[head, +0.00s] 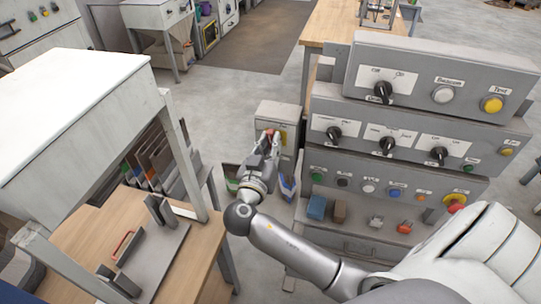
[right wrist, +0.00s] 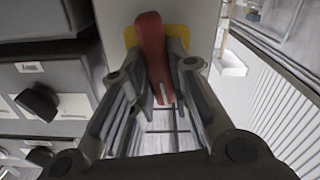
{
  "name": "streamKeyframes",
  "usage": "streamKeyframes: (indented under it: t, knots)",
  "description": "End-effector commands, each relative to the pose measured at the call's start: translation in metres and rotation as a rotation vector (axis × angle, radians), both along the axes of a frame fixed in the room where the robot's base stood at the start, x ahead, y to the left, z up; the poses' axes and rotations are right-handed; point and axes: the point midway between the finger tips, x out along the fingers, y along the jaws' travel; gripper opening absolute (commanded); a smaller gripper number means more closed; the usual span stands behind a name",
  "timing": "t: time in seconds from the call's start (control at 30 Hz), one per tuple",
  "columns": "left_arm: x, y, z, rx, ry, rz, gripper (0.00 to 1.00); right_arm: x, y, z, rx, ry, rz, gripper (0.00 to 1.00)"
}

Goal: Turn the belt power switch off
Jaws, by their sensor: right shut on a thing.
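The belt power switch shows in the right wrist view as a red handle (right wrist: 152,48) on a yellow plate (right wrist: 130,36). The handle runs nearly along the gripper's length there, tilted slightly. In the head view, the handle (head: 269,133) is mostly hidden behind my right gripper (head: 267,143), and the yellow plate (head: 284,137) shows beside it on a grey box (head: 279,109). My right gripper is shut on the red handle, one finger on each side. I cannot read any on or off mark. My left gripper is not in view.
Right of the box stands a stepped grey control panel (head: 430,113) with black knobs and coloured buttons. A wooden bench (head: 190,243) under a white-topped frame (head: 70,100) is at the left. Small bins (head: 288,187) stand below the box. Open floor (head: 235,93) lies behind.

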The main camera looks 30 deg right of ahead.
Motion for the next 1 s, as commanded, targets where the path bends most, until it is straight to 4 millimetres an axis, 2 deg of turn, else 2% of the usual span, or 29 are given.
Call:
streamKeyframes:
  t: [0.03,0.3,1.0]
  knots:
    - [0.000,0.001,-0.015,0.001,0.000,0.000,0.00,0.000,0.000,-0.007,-0.014,0.014,-0.003,0.00]
    - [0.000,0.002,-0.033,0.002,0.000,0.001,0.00,0.001,0.001,-0.002,-0.136,0.157,-0.002,0.00]
    - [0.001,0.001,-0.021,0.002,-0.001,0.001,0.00,0.005,0.003,0.000,-0.570,0.665,-0.004,0.00]
